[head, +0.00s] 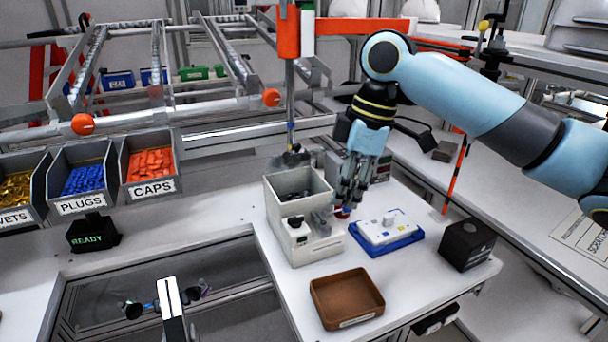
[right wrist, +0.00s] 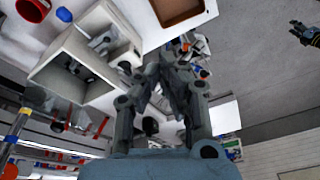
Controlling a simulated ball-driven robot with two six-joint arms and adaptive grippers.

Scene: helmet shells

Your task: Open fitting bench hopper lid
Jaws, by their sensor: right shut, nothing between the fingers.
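The grey-white hopper (head: 318,248) stands on the bench in the middle of the head view. Its rear top shows a dark recess, and a dark knob (head: 295,222) sits on its lower front part. I cannot make out a separate lid or its position. In the right wrist view the hopper (right wrist: 55,75) is at the left. My right gripper (head: 347,203) is shut and empty, pointing down just right of the hopper; I cannot tell whether it touches it. Its fingers (right wrist: 172,50) also show in the right wrist view.
A white device on a blue tray (head: 412,238) and a black box (head: 468,246) stand to the right. A brown tray (head: 322,298) lies in front. Bins of plugs (head: 100,206) and caps (head: 152,190) stand at the left. Bare bench shows between the brown tray and black box.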

